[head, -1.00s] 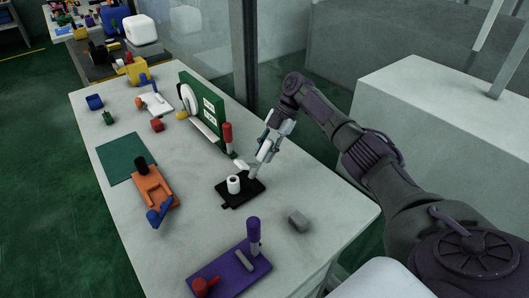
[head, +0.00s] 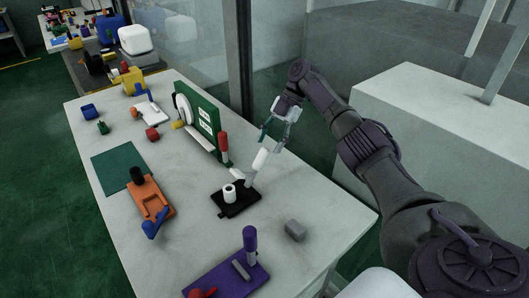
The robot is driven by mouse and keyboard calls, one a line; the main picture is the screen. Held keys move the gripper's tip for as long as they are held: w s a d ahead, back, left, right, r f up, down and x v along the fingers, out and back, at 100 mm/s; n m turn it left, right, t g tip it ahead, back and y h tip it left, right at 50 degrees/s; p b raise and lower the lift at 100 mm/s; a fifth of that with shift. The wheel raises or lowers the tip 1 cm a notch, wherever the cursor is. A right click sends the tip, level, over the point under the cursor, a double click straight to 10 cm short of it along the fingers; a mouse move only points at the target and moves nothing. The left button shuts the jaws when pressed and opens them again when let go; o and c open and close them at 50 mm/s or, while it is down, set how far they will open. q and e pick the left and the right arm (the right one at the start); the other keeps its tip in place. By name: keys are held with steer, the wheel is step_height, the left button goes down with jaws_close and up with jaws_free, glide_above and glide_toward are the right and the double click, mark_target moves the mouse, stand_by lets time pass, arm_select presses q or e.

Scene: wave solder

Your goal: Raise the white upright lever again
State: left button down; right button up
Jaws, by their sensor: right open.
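The white lever (head: 259,163) stands on a black base (head: 232,205) near the middle of the table. It leans up and to the right in the head view. A short white cylinder (head: 229,193) sits on the same base, left of the lever's foot. My right gripper (head: 273,141) is open and empty, above and behind the lever's top. Its fingers are spread and look apart from the lever. My left gripper is not in view.
A green panel (head: 197,115) with a red-handled lever (head: 223,148) stands just left of the white lever. The table's right end is mostly clear.

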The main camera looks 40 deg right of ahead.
steer(key=shift+d+r, duration=0.3)
steer(key=shift+r, duration=0.1)
